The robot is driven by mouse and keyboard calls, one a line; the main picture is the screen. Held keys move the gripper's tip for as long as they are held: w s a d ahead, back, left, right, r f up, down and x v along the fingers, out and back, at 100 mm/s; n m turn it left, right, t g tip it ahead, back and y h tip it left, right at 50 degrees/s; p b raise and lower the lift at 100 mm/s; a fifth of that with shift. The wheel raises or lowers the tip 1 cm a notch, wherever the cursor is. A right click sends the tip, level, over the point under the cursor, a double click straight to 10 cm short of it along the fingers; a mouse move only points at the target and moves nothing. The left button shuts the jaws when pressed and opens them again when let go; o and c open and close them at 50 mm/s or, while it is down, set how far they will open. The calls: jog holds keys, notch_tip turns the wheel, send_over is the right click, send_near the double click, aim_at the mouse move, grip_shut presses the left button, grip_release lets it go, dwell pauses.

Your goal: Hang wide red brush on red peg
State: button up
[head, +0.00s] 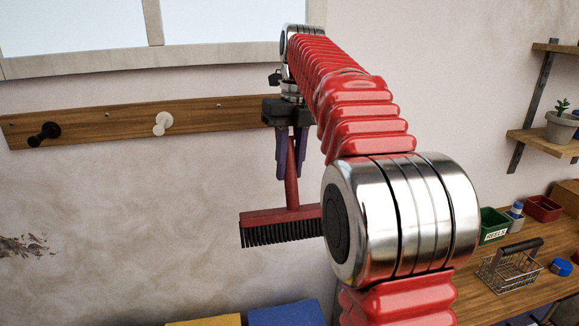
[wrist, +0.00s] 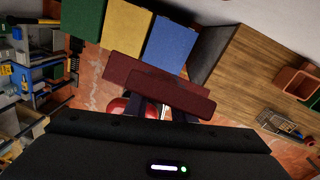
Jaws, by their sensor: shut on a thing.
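The wide red brush (head: 275,218) hangs bristles down in the head view, its block level and its handle upright. My gripper (head: 291,172), with purple fingers, is shut on the handle and holds the brush in the air in front of the wall. In the wrist view the red brush (wrist: 184,95) shows from above, just beyond the gripper body. The wooden peg rail (head: 85,120) carries a black peg (head: 44,134) at left and a white peg (head: 162,123) in the middle. No red peg shows; my arm and gripper hide the rail's right part.
Below stand a yellow box (head: 205,320) and a blue box (head: 287,315); a green box (wrist: 84,25) shows in the wrist view. A wooden bench (head: 490,300) at right holds a wire basket (head: 508,270) and small bins. The wall around the brush is clear.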

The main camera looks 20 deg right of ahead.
jog(key=shift+w+d+f, duration=0.1)
jog(key=shift+w+d, duration=0.1)
jog(key=shift+w, duration=0.7)
jog(key=shift+w+d+f, duration=0.1)
jog(key=shift+w+d, duration=0.05)
jog(key=shift+w, duration=0.8)
jog(key=shift+w+d+f, duration=0.1)
jog(key=shift+w+d, duration=0.1)
jog(key=shift+w, duration=0.7)
jog(key=shift+w+d, duration=0.25)
jog(key=shift+w, duration=0.9)
jog(key=shift+w+d+f, duration=0.15)
jog(key=shift+w+f, duration=0.3)
jog(key=shift+w, duration=0.2)
dwell(0.4)
